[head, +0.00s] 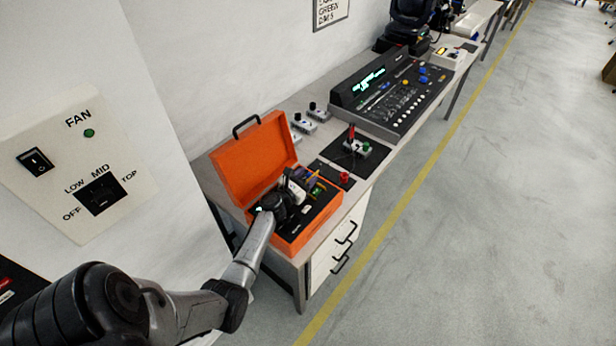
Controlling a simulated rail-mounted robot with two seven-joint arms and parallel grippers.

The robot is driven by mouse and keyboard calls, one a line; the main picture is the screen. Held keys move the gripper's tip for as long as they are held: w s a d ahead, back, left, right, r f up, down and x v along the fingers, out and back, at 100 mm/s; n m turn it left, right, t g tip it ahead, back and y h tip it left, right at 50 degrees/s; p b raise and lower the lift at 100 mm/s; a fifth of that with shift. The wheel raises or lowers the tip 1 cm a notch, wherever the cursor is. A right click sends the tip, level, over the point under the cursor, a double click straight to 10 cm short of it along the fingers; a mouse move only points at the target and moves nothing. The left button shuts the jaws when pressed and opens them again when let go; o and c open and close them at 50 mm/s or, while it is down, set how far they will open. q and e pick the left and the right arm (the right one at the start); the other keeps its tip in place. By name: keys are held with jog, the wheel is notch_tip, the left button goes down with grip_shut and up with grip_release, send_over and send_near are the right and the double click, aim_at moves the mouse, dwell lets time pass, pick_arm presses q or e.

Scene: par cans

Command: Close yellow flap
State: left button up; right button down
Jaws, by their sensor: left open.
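An orange case (247,156) stands on the near end of the workbench with its lid raised. My left arm reaches in from the left, and my left gripper (299,187) is over the inside of the case, open. Small coloured parts, some yellowish and green (316,188), show just beyond the gripper inside the case. I cannot make out clearly which one is the yellow flap or how far open it stands. My wrist hides part of the case interior. My right gripper is not in view.
The workbench (330,208) carries a dark mat with a small switch box (357,148), a red knob (345,178), small grey boxes (304,126) and a large black console (391,92). A fan switch panel (77,163) is on the left.

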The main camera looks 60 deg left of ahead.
pick_arm(q)
jog(key=shift+w+a, duration=0.15)
jog(key=shift+w, duration=0.3)
jog(key=shift+c, duration=0.2)
